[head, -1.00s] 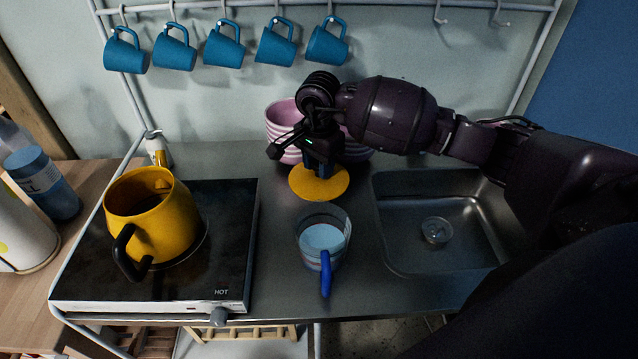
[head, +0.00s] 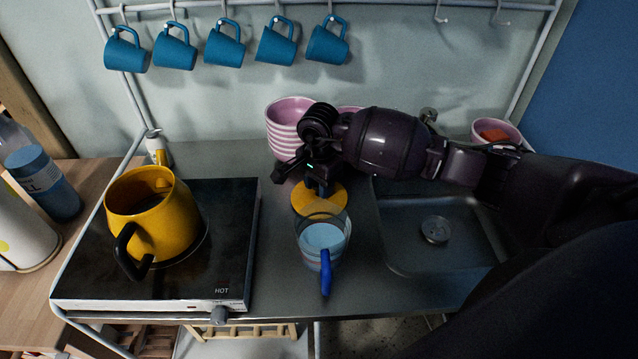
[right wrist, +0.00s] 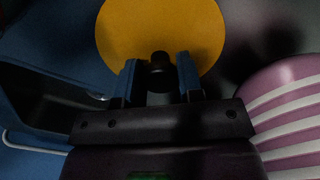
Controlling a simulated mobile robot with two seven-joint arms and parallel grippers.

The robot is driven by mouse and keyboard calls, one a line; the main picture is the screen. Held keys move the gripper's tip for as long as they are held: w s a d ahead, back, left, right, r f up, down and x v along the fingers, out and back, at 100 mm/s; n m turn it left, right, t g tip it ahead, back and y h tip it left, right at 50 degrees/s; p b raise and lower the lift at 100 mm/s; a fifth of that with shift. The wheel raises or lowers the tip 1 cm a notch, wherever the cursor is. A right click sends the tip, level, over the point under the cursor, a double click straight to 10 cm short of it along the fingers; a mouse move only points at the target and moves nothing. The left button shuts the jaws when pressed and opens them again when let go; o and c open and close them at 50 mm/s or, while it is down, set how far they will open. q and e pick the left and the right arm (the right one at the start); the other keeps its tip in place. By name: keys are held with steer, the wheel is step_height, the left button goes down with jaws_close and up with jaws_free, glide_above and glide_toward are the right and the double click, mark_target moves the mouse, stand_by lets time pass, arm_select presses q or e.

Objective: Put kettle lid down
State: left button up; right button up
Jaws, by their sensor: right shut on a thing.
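The kettle lid (head: 334,197) is a flat yellow disc with a dark knob. It is low over the steel counter between the hot plate and the sink, just behind the clear jug; I cannot tell whether it touches the counter. My right gripper (head: 318,186) is above it, shut on its knob. In the right wrist view the lid (right wrist: 160,30) lies past the blue fingertips (right wrist: 160,78), with the knob between them. The yellow kettle (head: 165,228) stands open on the hot plate at the left. My left gripper is not in view.
A clear measuring jug (head: 324,243) with a blue handle stands just in front of the lid. Striped pink bowls (head: 284,122) are stacked behind it. The sink (head: 400,255) is at the right, the hot plate (head: 235,240) at the left. Blue mugs (head: 224,47) hang above.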

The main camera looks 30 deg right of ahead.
steer(key=o, duration=0.9)
steer(key=shift+f, duration=0.1)
steer(key=shift+o, duration=0.2)
step_height(320, 180, up, 12)
steer(key=shift+r+b, duration=0.2)
steer(key=shift+b, duration=0.15)
steer(key=shift+f, duration=0.1)
